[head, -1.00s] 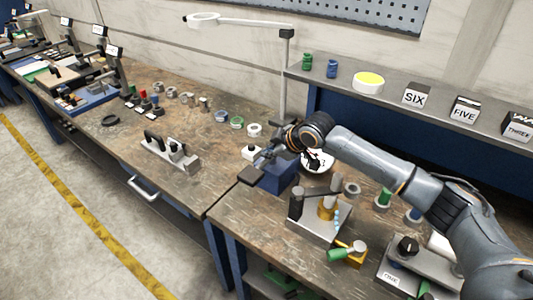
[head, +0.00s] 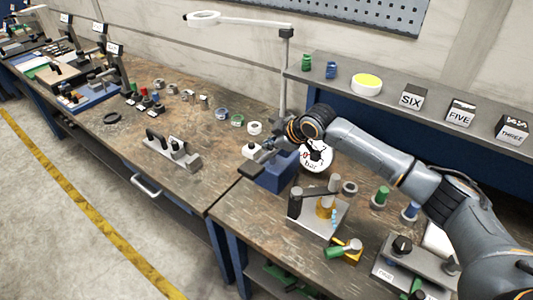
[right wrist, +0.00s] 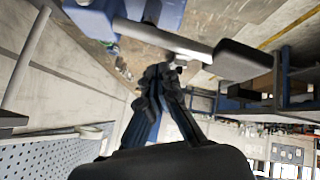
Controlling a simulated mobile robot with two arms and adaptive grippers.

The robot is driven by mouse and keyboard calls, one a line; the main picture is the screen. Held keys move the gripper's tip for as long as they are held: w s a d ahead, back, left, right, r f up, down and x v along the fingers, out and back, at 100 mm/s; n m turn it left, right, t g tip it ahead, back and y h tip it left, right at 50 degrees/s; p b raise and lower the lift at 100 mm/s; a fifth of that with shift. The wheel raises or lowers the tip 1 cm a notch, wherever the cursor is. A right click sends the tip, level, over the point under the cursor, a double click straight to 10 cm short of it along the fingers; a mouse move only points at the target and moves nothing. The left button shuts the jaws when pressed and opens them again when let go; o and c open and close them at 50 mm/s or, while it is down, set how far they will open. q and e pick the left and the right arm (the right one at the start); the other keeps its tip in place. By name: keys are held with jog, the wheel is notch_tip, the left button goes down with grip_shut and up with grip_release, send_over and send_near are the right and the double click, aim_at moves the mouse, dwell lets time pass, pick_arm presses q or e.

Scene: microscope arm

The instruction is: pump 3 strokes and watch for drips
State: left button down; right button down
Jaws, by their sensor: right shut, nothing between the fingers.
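The pump is a blue block (head: 278,178) at the near edge of the bench, left of the right arm. Its lever ends in a dark grip (head: 249,169) that points left; the grip also shows large in the right wrist view (right wrist: 250,60). A round white gauge (head: 316,158) marked "bar" stands right of the block, partly covered by my arm. My right gripper (head: 268,150) is shut and empty, just above the lever. In the right wrist view its fingertips (right wrist: 165,72) are close to the lever rod; I cannot tell whether they touch. No drips can be made out. My left gripper is out of view.
A grey fixture with posts (head: 318,217) and a green-handled valve (head: 343,250) stand in front of the right arm. A lamp post (head: 284,75) rises behind the pump. A black-handled metal block (head: 172,152) is to the left, with bare bench around it.

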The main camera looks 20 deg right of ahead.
aim_at(271, 156)
jog(key=shift+w+d+r+p, duration=0.1)
jog(key=shift+d+r+p, duration=0.05)
jog(key=shift+r+p, duration=0.9)
jog(key=shift+w+d+r+p, duration=0.1)
jog(key=shift+r+p, duration=0.65)
jog(key=shift+r, duration=0.45)
jog(key=shift+s, duration=0.1)
dwell(0.3)
